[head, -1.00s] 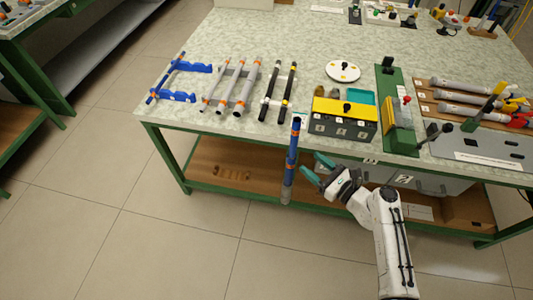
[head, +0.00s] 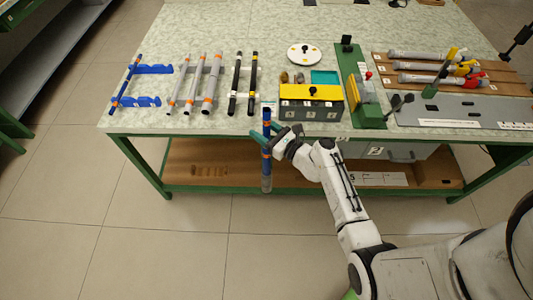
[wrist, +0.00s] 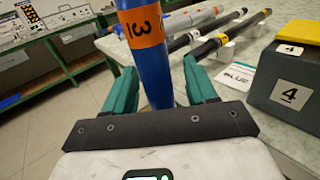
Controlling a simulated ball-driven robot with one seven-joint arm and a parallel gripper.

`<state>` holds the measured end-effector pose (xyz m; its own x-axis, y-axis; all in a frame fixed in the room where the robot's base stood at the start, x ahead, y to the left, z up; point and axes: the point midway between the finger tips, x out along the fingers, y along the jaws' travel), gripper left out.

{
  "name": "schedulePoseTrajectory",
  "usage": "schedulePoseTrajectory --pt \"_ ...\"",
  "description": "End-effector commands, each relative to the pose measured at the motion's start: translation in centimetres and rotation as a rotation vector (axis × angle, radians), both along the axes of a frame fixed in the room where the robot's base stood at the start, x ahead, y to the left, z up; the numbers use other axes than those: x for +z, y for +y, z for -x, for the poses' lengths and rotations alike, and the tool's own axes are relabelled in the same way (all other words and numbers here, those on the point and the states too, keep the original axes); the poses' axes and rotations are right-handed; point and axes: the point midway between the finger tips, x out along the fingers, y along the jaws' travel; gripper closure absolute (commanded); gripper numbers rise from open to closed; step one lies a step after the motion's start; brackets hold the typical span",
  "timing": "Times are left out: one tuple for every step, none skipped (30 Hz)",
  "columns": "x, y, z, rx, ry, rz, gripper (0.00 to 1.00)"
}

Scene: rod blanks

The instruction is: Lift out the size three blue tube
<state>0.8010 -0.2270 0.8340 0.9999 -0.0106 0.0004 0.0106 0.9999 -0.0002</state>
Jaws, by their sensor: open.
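A blue tube (head: 267,147) with orange bands stands upright at the table's front edge, with a grey lower part reaching below the tabletop. In the wrist view the blue tube (wrist: 152,70) carries an orange label with a 3. My gripper (head: 266,134) is open, its teal fingers on either side of the tube. In the wrist view my gripper (wrist: 160,85) shows a finger left and right of the tube, with a gap visible at least on the right. What holds the tube's lower end is not clear.
Another blue tube (head: 126,84) lies on blue supports at the left. Grey tubes (head: 211,84) and black rods (head: 252,84) lie beside it. A numbered black and yellow box (head: 311,103) stands close right of the upright tube. Floor in front is clear.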

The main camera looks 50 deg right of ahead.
Motion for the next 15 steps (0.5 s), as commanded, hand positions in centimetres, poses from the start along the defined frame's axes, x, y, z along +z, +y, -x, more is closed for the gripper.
schedulePoseTrajectory --pt "0.03 0.0 -0.45 0.0 0.0 0.0 0.43" --pt "0.02 -0.01 -0.6 0.0 0.0 0.001 0.43" --pt "-0.01 0.0 -0.71 0.0 0.001 0.001 0.43" --pt "-0.03 0.01 -0.75 0.0 0.001 0.0 0.43" --pt "-0.05 0.01 -0.76 0.0 0.001 0.0 0.43" --pt "-0.07 0.01 -0.75 0.0 0.001 0.0 0.43" --pt "-0.07 0.02 -0.75 0.0 0.001 0.0 0.43" --pt "-0.06 0.01 -0.74 0.0 0.001 0.0 0.43" --pt "-0.06 0.01 -0.74 0.0 0.001 0.001 0.43" --pt "-0.05 0.01 -0.73 0.0 0.001 0.001 0.44" --pt "-0.05 0.01 -0.73 0.0 0.001 0.001 0.47" --pt "-0.05 0.01 -0.73 0.0 0.001 0.001 0.51" --pt "-0.05 0.01 -0.73 0.0 0.001 0.001 0.54" --pt "-0.05 0.01 -0.72 0.0 0.001 0.0 0.57" --pt "-0.04 0.01 -0.72 0.0 0.001 0.0 0.61"
